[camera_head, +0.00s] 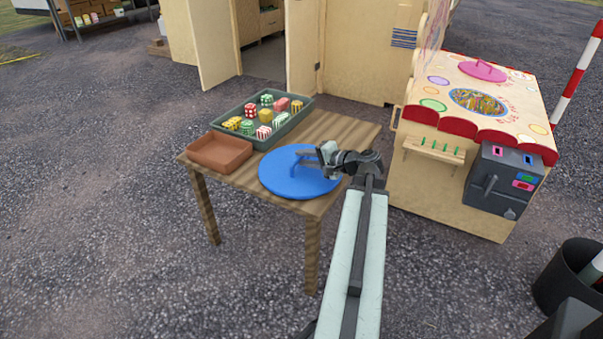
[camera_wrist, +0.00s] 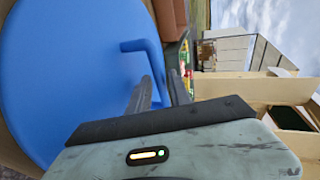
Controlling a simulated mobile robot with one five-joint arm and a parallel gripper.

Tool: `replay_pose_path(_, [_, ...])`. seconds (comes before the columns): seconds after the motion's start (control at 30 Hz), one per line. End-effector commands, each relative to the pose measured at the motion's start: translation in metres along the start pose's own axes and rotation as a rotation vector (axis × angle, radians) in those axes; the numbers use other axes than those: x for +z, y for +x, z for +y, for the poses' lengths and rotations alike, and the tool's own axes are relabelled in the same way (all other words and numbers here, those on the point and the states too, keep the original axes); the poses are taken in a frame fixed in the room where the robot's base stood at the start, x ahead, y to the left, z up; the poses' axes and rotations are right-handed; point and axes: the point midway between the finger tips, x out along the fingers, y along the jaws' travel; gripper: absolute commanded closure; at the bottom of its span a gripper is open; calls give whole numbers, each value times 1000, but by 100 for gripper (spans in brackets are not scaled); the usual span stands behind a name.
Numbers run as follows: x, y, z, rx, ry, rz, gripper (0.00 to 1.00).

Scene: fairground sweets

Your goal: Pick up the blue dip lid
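The blue dip lid (camera_head: 285,184) is a round blue disc with a raised bar handle. It lies flat at the front right of a wooden table (camera_head: 245,178). In the wrist view the lid (camera_wrist: 55,75) fills the left side, with its handle (camera_wrist: 137,46) running towards my gripper (camera_wrist: 160,76). My gripper (camera_head: 303,157) is low over the lid at the handle, reaching in from the right. Its two dark fingers are apart, and part of the handle shows between them in the wrist view. I cannot tell whether they touch it.
A green tray (camera_head: 250,138) of striped and spotted tubs and a brown empty tray (camera_head: 218,168) stand on the table left of the lid. A sweet stall (camera_head: 430,185) with a pink lid (camera_head: 483,71) stands to the right. A dark bin (camera_head: 565,280) is at lower right.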

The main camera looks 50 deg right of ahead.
Motion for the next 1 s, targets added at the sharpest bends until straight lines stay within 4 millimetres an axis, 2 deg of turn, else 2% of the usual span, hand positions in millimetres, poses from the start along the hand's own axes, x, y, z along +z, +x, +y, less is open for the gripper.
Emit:
replay_pose_path(0.03, [0,12,3,0,-1,-3,76])
replay_pose_path(0.1, [-1,19,2,0,0,-1,76])
replay_pose_path(0.3, [0,20,0,0,0,1,76])
replay_pose_path(0.33, [0,20,0,0,0,1,81])
replay_pose_path(0.4, [0,19,0,0,0,1,100])
replay_pose_path(1.0, [-1,19,1,0,1,1,100])
